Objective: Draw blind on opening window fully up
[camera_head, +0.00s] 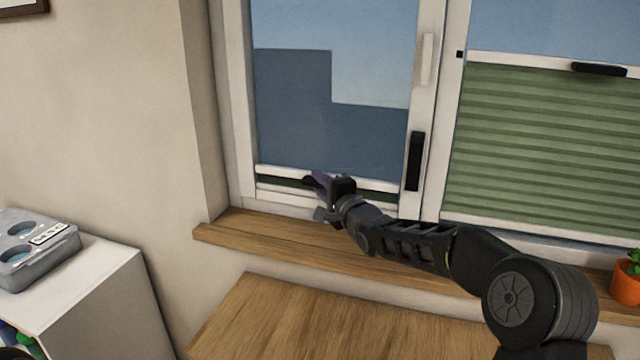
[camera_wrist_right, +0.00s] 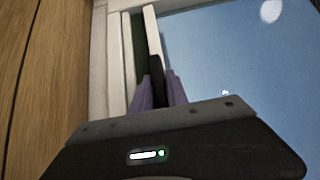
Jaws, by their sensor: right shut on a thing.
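The left window sash holds a green pleated blind (camera_head: 280,182), folded into a thin dark band at the bottom of the pane under a white rail (camera_head: 275,171). The glass above it is bare. My right gripper (camera_head: 318,184) is at the blind's rail. In the right wrist view its purple fingers (camera_wrist_right: 157,92) are shut on the rail's black handle (camera_wrist_right: 156,68). The white rail (camera_wrist_right: 152,30) and the dark folded blind (camera_wrist_right: 139,50) run beside it. Most of the handle is hidden by the gripper in the head view. My left gripper is out of view.
A black window handle (camera_head: 414,160) sits on the sash's right frame. The neighbouring window has a green blind (camera_head: 540,150) covering its lower part, with its own black handle (camera_head: 600,69). A wooden sill (camera_head: 270,236) runs below; a potted plant (camera_head: 627,283) stands at right.

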